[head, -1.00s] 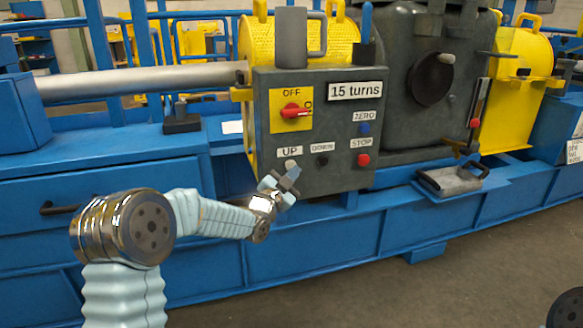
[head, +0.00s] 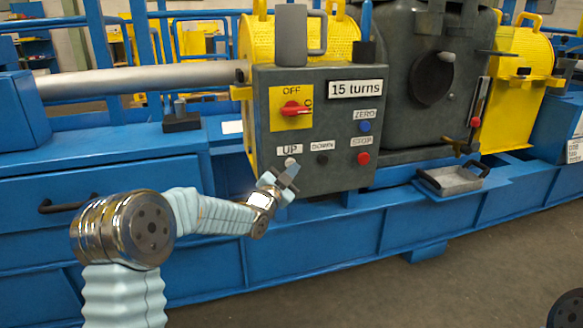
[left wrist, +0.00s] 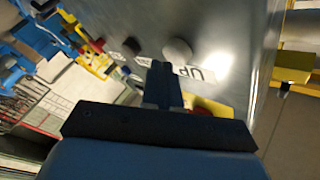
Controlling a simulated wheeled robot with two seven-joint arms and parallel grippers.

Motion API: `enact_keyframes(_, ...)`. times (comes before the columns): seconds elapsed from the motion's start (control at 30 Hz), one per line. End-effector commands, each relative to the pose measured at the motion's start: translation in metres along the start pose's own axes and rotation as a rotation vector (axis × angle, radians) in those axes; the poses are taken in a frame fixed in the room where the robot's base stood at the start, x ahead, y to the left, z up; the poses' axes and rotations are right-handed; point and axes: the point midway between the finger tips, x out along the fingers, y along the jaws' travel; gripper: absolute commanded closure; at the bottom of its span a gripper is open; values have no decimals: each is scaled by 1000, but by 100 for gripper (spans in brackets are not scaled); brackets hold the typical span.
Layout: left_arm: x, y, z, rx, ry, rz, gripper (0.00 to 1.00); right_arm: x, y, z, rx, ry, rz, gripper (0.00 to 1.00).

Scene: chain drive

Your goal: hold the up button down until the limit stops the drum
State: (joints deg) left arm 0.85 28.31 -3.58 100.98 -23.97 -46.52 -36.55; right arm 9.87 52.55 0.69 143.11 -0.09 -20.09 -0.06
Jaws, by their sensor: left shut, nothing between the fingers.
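The grey control box (head: 330,185) shows in the head view with a pale round button, the up button (head: 290,161), below the "UP" label. My left gripper (head: 290,172) is shut and empty, its tip just below and in front of that button. In the left wrist view the shut fingers (left wrist: 163,72) point towards the up button (left wrist: 177,51), which stands just beyond the tip. I cannot tell whether the tip touches it. The turns sign (head: 355,89) reads "15 turns". My right gripper is not in view.
Beside the up button are the black down button (head: 322,159) and the red stop button (head: 363,158). The blue zero button (head: 365,127) and the red switch (head: 292,109) on its yellow plate are above. A grey tray (head: 452,180) stands to the right.

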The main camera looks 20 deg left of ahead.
Motion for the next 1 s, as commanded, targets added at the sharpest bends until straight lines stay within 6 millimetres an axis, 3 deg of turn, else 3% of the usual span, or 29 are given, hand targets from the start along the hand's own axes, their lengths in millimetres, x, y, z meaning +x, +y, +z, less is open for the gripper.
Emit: enact_keyframes(1.0,6,-4,4,0,1,0,100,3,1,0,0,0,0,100)
